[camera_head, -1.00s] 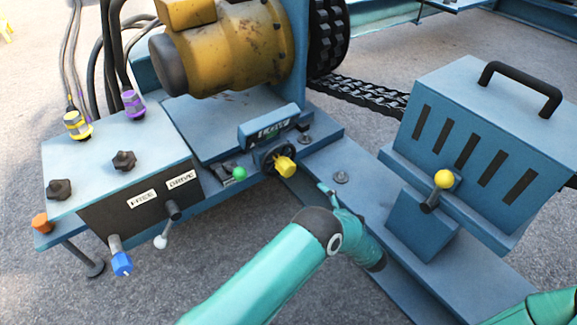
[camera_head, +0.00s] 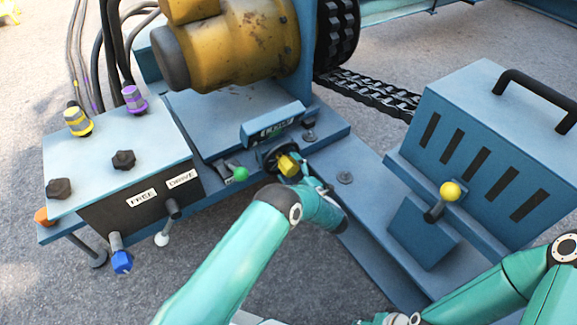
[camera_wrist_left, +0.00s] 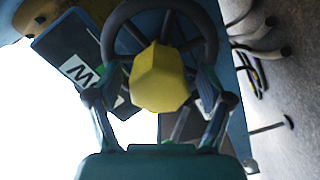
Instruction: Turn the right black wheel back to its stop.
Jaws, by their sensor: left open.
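Two black knob-like wheels stand on top of the blue control box; the right black wheel (camera_head: 123,159) is toward the box's middle, the left one (camera_head: 58,188) near its left edge. Nothing touches either. My left gripper (camera_head: 302,177) is away to the right, at a yellow knob (camera_head: 288,166) on a dark handwheel (camera_head: 268,155). In the left wrist view the gripper (camera_wrist_left: 160,98) is open, its fingers on either side of the yellow knob (camera_wrist_left: 158,78), with the dark handwheel (camera_wrist_left: 207,35) behind. I cannot tell whether the fingers touch it. My right gripper is out of view.
A green-knobbed lever (camera_head: 239,174) is left of the handwheel. The box front (camera_head: 155,205) has FREE and DRIVE labels, a white-tipped lever (camera_head: 162,239) and a blue knob (camera_head: 121,262). A yellow-knobbed lever (camera_head: 449,191) stands right. Hoses rise behind the box.

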